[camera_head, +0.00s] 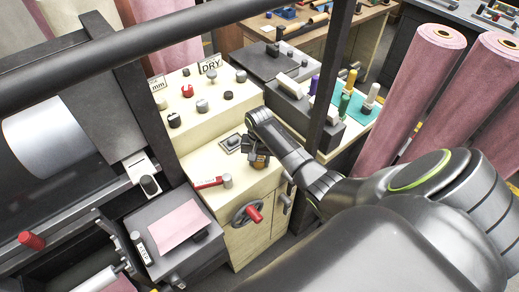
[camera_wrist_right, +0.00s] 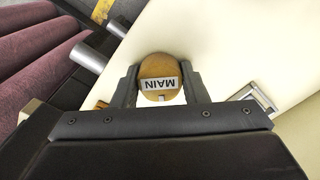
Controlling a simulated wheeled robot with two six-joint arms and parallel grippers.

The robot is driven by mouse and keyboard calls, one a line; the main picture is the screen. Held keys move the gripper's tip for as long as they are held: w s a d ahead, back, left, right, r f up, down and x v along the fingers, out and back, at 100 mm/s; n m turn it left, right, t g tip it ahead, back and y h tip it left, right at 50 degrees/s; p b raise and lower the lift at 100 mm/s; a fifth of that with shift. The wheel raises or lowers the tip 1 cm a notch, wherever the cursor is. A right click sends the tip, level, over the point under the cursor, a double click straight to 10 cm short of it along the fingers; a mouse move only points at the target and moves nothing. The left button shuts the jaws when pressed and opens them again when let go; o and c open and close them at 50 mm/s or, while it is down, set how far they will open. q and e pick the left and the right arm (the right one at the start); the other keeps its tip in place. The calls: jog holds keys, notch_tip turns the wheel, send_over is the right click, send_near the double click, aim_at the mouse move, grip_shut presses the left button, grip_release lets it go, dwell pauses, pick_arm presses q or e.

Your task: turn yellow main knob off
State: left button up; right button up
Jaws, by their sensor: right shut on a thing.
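The yellow main knob (camera_wrist_right: 158,66) is round, with a white "MAIN" label (camera_wrist_right: 159,83) that reads upside down in the right wrist view. It sits between the two dark fingers of my right gripper (camera_wrist_right: 160,88), which is shut on it, one finger on each side. In the head view my right gripper (camera_head: 257,154) is over the top of the cream cabinet (camera_head: 215,160), and it mostly hides the knob there. My left gripper is not in view.
A red-handled tool (camera_head: 209,184) lies on the cabinet left of my right gripper. A handwheel with a red grip (camera_head: 254,213) is on the cabinet front. Several small knobs and a "DRY" sign (camera_head: 211,64) stand behind. Pink felt rolls (camera_head: 425,80) stand at right.

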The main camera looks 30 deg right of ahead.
dwell(0.3)
jog(key=shift+n+p, duration=0.4)
jog(key=shift+n, duration=0.4)
jog(key=n+p, duration=0.1)
jog(key=n, duration=0.2)
jog(key=n+p, duration=0.1)
jog(key=n, duration=0.2)
jog(key=shift+s+f+n, duration=0.1)
jog(key=shift+f+n, duration=0.05)
jog(key=shift+n, duration=0.75)
jog(key=o, duration=1)
jog(key=shift+a, duration=0.1)
